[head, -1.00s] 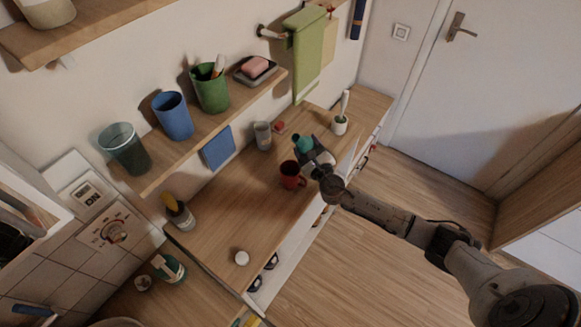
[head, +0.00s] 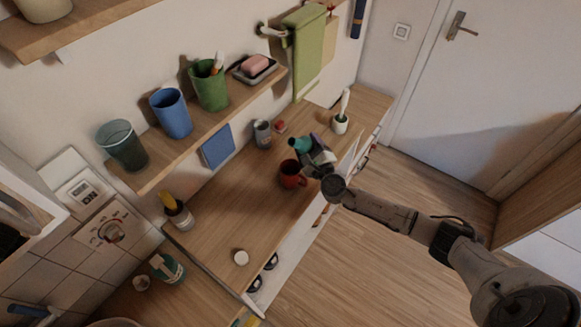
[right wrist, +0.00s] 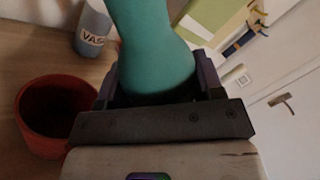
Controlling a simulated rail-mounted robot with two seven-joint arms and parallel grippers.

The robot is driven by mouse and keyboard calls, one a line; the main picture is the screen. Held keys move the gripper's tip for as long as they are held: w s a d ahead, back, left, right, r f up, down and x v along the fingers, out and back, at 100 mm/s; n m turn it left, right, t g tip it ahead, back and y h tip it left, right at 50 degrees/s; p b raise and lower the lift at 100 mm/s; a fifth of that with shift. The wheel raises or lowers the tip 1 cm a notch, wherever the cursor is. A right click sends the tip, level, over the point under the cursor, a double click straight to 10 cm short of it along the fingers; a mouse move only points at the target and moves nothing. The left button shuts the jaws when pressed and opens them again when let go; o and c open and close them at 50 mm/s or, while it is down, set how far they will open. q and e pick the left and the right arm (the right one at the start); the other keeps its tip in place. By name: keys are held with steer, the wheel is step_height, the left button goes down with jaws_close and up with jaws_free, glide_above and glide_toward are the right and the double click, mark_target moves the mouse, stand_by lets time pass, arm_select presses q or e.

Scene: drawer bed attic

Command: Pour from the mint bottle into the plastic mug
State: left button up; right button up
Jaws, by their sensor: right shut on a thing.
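The mint bottle (head: 300,144) is teal and held in my right gripper (head: 316,153), which is shut on it. In the head view the bottle is tilted, its visible end pointing left, above and just behind the red mug. The red mug (head: 290,178) stands upright on the wooden counter, beside and below the gripper. In the right wrist view the bottle (right wrist: 152,45) rises between the fingers and the mug (right wrist: 40,143) is at lower left, apart from it. The mug's inside is dark; I cannot see any liquid. My left gripper is not in view.
A grey labelled container (head: 262,134) and a small red item (head: 280,126) stand behind the mug. A white cup with a brush (head: 340,124) is to the right. A white round item (head: 241,258) lies near the counter's front. The counter's middle (head: 220,215) is clear.

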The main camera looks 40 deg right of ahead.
steer(key=shift+d+f+n+b, duration=0.1)
steer(key=shift+f+n+b, duration=0.2)
stand_by(0.4)
steer(key=shift+d+f+n+b, duration=0.1)
steer(key=shift+f+n+b, duration=0.15)
steer(key=shift+n+b, duration=0.1)
stand_by(0.4)
steer(key=shift+s+f, duration=0.1)
steer(key=shift+f, duration=0.05)
stand_by(0.3)
steer(key=shift+n, duration=0.25)
steer(key=shift+d, duration=0.1)
stand_by(0.6)
steer(key=shift+n, duration=0.3)
steer(key=shift+d+r+n+y, duration=0.1)
steer(key=shift+r+n+y, duration=0.15)
steer(key=shift+n+y, duration=0.05)
steer(key=shift+n, duration=0.3)
stand_by(0.7)
